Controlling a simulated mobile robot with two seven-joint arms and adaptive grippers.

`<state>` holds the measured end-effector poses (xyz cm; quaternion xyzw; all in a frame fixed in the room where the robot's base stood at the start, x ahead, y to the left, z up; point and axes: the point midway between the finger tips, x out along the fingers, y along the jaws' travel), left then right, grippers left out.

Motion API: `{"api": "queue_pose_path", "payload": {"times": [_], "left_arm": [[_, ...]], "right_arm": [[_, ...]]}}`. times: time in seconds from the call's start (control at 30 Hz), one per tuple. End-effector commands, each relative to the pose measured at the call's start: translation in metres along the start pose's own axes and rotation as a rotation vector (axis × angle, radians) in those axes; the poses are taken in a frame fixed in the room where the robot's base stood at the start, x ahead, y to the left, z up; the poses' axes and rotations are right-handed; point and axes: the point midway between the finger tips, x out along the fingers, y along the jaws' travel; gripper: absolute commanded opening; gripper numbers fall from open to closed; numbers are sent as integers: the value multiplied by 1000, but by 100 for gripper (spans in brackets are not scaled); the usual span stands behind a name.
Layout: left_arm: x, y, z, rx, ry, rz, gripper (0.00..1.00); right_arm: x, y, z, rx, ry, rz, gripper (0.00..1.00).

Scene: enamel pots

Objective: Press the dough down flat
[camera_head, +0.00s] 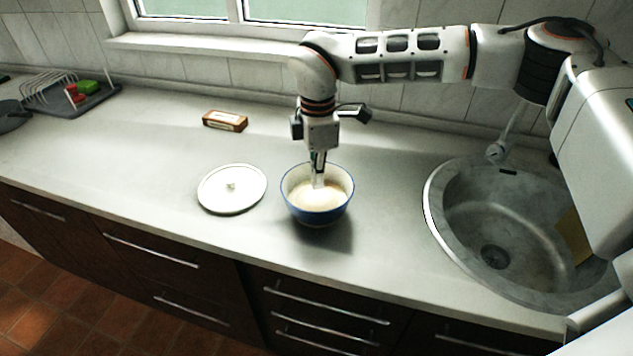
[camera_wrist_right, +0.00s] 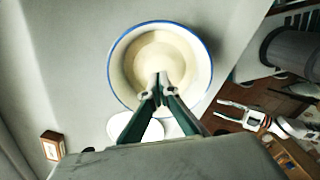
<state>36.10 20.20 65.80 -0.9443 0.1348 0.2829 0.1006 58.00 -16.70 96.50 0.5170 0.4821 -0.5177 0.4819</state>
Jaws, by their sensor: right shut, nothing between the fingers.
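The pale dough (camera_head: 321,197) lies in a white enamel bowl with a blue outside (camera_head: 318,216) on the counter. In the right wrist view the dough (camera_wrist_right: 160,52) is a smooth round mass inside the blue-rimmed bowl (camera_wrist_right: 117,75). My right gripper (camera_head: 318,184) points straight down into the bowl, shut and empty. Its fingertips (camera_wrist_right: 164,78) are together over the dough, at or very near its surface; I cannot tell whether they touch. My left gripper (camera_wrist_right: 220,109) shows small at the right of the wrist view, away from the bowl, its fingers apart.
A white lid (camera_head: 232,188) lies left of the bowl. A small brown box (camera_head: 225,121) lies behind the lid. A sink (camera_head: 470,215) is at the right, and a dish rack (camera_head: 48,92) stands far left. The counter around the bowl is clear.

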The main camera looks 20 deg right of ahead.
Motion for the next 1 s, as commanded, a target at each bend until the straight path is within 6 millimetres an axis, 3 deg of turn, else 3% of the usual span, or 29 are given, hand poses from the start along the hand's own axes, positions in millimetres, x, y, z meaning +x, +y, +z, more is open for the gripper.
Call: {"api": "queue_pose_path", "payload": {"times": [0.63, 1.0], "left_arm": [[-13, -4, -25, 1, 9, -2, 40], [-13, -4, -25, 2, 9, -2, 40]], "right_arm": [[-49, 1, 0, 0, 1, 2, 0], [-51, 0, 0, 0, 1, 1, 0]]}}
